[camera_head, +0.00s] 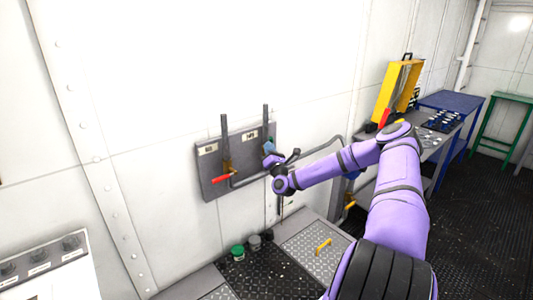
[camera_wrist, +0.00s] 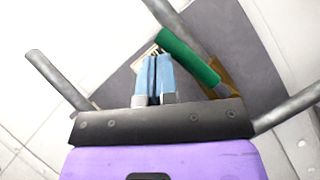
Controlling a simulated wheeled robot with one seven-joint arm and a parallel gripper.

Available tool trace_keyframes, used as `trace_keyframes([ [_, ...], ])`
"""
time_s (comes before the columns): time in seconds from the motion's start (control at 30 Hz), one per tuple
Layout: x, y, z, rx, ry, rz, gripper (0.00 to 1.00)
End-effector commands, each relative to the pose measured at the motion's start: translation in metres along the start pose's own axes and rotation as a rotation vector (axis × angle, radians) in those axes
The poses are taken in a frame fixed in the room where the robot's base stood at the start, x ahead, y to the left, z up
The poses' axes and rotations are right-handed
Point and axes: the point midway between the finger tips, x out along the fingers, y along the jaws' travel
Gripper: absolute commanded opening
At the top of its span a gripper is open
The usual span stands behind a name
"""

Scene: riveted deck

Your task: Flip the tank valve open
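A grey panel (camera_head: 212,180) on the white wall carries two upright pipes with valves. The left valve has a red lever (camera_head: 223,178) pointing down to the left. The right valve is mostly hidden behind my gripper in the head view; the wrist view shows a green lever (camera_wrist: 188,57) on a brass body (camera_wrist: 222,88). Labels are too small to read, so I cannot tell which is the tank valve. My gripper (camera_head: 269,147) is at the right valve. In the wrist view, its pale blue fingers (camera_wrist: 154,75) are together, beside the green lever, with nothing visible between them.
A pipe (camera_head: 322,145) runs right from the panel along the wall. Below stand a green-topped jar (camera_head: 238,252) and a dark jar (camera_head: 255,242), near a yellow handle (camera_head: 323,246). A yellow case (camera_head: 397,88) stands on the bench at right.

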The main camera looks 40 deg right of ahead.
Motion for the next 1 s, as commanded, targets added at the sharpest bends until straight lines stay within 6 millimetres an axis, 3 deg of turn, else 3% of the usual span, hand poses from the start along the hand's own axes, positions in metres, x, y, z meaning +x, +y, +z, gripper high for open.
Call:
trace_keyframes([
  [0.3, 0.0066, -0.0065, 0.0097, -0.002, -0.002, 0.001, 0.00],
  [1.0, 0.0075, -0.0092, 0.0115, -0.001, -0.001, 0.000, 0.00],
])
